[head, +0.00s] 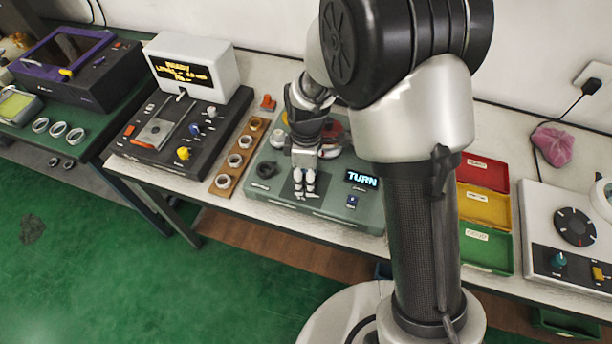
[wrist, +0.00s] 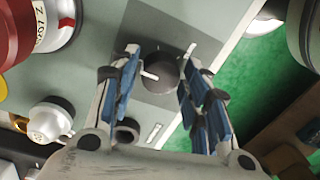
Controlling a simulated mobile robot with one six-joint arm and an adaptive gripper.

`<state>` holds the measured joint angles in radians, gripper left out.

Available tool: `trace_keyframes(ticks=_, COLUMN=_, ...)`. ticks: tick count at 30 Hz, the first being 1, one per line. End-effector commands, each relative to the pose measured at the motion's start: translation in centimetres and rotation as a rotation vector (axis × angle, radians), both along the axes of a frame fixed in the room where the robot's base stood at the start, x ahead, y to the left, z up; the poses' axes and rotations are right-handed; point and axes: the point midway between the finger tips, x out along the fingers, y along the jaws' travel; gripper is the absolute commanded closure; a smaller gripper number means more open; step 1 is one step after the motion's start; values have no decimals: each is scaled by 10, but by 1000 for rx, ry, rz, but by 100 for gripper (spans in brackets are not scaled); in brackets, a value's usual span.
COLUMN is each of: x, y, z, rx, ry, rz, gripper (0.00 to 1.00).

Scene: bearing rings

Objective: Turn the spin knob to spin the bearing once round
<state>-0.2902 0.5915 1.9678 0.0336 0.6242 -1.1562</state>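The spin knob (wrist: 160,73) is a dark round knob with a white pointer line, on a dark square plate. It shows between my fingers in the wrist view, with a small gap visible on the left side. My gripper (wrist: 160,55) is open, its blue-padded fingers on either side of the knob; whether either finger touches it I cannot tell. In the head view my gripper (head: 304,192) points down over the grey-green tester (head: 340,213) and hides the knob. The tester's display (head: 361,179) reads "TURN". I cannot make out the bearing on the tester.
A dark round part (head: 265,170) sits on the tester's left side. A wooden strip with rings (head: 223,183) and a black device with a white screen box (head: 192,68) stand left. Red, yellow and green bins (head: 487,208) stand right, partly behind my arm.

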Motion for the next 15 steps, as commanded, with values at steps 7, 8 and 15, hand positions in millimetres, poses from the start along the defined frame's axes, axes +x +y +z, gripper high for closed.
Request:
trace_keyframes(ticks=7, x=0, y=0, z=0, rx=0, ry=0, rz=0, gripper=77)
trace_keyframes(ticks=8, x=0, y=0, z=0, rx=0, ry=0, rz=0, gripper=79)
trace_keyframes(ticks=15, x=0, y=0, z=0, rx=0, ry=0, rz=-1, gripper=91)
